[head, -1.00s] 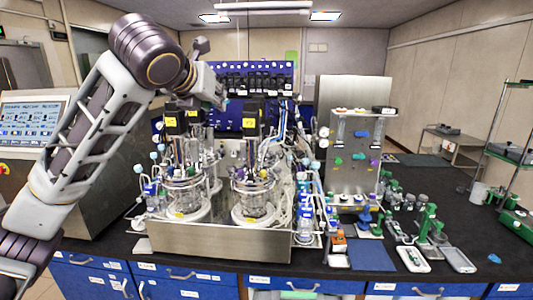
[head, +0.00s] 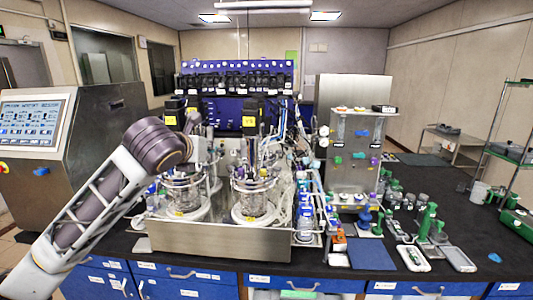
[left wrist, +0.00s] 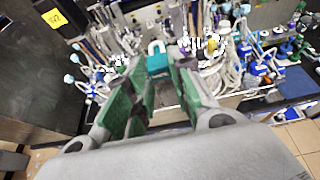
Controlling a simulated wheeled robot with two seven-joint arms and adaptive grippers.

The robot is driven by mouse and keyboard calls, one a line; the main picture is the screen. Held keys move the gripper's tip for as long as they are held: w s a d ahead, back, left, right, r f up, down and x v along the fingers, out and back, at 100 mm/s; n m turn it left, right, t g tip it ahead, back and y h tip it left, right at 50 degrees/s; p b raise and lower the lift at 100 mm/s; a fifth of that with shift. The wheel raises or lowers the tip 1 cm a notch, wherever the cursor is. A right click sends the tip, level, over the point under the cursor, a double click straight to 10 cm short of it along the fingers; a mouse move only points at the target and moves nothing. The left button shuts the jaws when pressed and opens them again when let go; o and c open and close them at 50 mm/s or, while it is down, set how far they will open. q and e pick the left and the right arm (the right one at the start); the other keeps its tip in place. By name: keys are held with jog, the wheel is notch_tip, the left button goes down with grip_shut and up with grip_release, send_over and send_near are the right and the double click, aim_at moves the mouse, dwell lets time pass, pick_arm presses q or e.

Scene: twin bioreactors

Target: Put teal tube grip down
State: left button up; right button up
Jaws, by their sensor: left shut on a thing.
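The teal tube grip (left wrist: 157,62) is between the fingertips of my left gripper (left wrist: 164,72) in the left wrist view, with a pale loop above it. The green-padded fingers are shut on it. In the head view my left arm reaches in from the left to the left side of the twin bioreactors. There the hand is mostly hidden behind its own wrist and the grip cannot be made out. My right gripper is in neither view.
Two glass vessels (head: 254,200) stand in a steel tray (head: 220,242) crowded with tubes and bottles. A steel pump panel (head: 357,150) stands to their right. A blue mat (head: 371,254) lies near the bench's front edge. The black bench (head: 475,215) has free room at the right.

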pick_arm(q)
jog(key=s+a+f+y, duration=0.1)
jog(key=a+f, duration=0.1)
jog(key=f, duration=1.1)
jog(key=s+a+f, duration=0.1)
jog(key=a+f, duration=0.1)
jog(key=f, duration=1)
jog(key=s+f, duration=0.6)
jog(key=f, duration=0.4)
jog(key=s+f+b, duration=0.1)
jog(key=s+f, duration=0.5)
jog(key=f, duration=0.5)
jog(key=shift+a+f+n, duration=0.25)
jog(key=shift+a+n, duration=0.15)
jog(key=shift+a, duration=0.05)
jog(key=shift+d, duration=0.15)
